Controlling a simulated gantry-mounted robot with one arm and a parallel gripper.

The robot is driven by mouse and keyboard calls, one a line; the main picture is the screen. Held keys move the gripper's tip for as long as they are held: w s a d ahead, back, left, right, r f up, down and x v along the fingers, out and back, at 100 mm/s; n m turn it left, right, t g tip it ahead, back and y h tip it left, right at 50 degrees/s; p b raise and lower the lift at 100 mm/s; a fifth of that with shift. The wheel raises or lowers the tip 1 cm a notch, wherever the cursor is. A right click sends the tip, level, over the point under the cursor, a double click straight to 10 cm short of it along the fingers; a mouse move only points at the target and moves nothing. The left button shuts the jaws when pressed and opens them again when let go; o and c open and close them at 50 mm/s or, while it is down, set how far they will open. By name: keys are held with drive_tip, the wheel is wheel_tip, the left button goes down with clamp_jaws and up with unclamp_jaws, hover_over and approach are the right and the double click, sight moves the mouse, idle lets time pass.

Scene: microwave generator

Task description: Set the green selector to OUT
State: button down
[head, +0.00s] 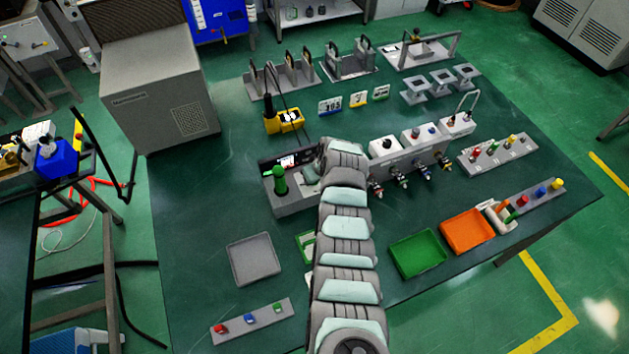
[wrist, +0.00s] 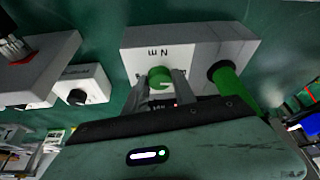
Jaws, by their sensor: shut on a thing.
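The green selector (wrist: 158,77) is a small round green knob on the face of a light grey box (wrist: 192,47) in the wrist view. My gripper (wrist: 161,87) has one finger on each side of the knob and is shut on it. Dark marks sit beside the knob on the box face, upside down and too small to read surely, so the selector's setting cannot be told. In the head view my gripper (head: 312,173) is at the right part of the same grey box (head: 293,208) and hides the selector.
A taller green handle (wrist: 228,82) stands on the same box, close beside my gripper; it also shows in the head view (head: 280,180). A box with several connectors (head: 410,160) stands to the right. A grey tray (head: 253,259) and green tray (head: 418,254) lie nearer.

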idle(0.4)
drive_tip(key=c, duration=1)
unclamp_jaws()
drive_tip(key=shift+v, duration=5.35)
drive_tip(key=shift+w, duration=0.1)
